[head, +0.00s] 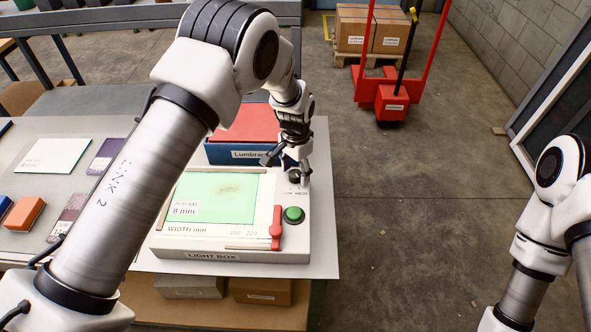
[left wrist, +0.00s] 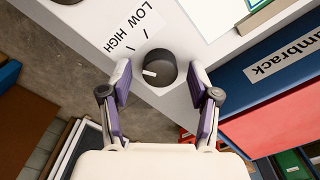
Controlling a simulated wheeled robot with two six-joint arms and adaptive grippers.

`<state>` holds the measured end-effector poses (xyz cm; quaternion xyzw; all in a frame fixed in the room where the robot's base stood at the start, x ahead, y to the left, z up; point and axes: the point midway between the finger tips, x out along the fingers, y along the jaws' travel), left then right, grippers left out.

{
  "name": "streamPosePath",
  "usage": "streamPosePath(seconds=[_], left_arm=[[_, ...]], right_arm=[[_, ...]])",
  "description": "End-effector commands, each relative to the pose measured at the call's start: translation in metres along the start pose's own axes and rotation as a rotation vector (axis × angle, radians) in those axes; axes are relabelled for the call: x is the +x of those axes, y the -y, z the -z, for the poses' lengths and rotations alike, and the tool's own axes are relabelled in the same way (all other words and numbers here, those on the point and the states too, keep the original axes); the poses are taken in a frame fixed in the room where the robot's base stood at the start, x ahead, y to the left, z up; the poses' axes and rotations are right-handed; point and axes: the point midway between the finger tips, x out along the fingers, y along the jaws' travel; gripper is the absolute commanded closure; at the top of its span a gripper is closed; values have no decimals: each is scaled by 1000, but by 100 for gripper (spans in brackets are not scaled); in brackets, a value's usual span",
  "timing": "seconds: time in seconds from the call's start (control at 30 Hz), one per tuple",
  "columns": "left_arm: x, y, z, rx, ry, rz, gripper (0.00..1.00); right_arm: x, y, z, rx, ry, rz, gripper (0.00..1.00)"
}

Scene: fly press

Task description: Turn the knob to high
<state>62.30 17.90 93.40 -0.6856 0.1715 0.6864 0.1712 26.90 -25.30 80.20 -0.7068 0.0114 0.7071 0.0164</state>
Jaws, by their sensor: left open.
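The light box (head: 215,256) is a white case on the table, with a lit green screen, a green button and a red slider. Its dark round knob (head: 294,178) is at the back right corner and also shows in the left wrist view (left wrist: 158,62). The knob's white pointer mark faces left in the left wrist view, and the labels LOW and HIGH (left wrist: 131,32) are printed beside it. My left gripper (head: 288,163) is open over the knob; in the left wrist view its fingers (left wrist: 160,83) are on either side of it. I cannot tell whether they touch it. My right gripper is out of view.
A blue and red Lumbrack box (head: 240,125) stands close behind the light box, near my left gripper. Flat samples and an orange block (head: 25,214) lie at the left. A red pallet truck (head: 383,95) stands on the open floor.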

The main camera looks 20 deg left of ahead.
Motion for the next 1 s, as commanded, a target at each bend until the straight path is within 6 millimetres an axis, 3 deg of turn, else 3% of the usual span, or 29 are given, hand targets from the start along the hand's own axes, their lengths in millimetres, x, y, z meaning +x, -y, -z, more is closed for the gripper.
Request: streamPosePath(seconds=[0.17, 0.5, 0.6, 1.0], left_arm=[[-16, 1, 1, 0, -3, 2, 39], [-98, 0, 1, 0, -3, 1, 39], [-112, 0, 1, 0, -1, 0, 39], [-120, 0, 0, 0, 1, 0, 39]], right_arm=[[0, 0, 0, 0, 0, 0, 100], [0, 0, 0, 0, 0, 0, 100], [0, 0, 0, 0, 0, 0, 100], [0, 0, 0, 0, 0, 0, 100]])
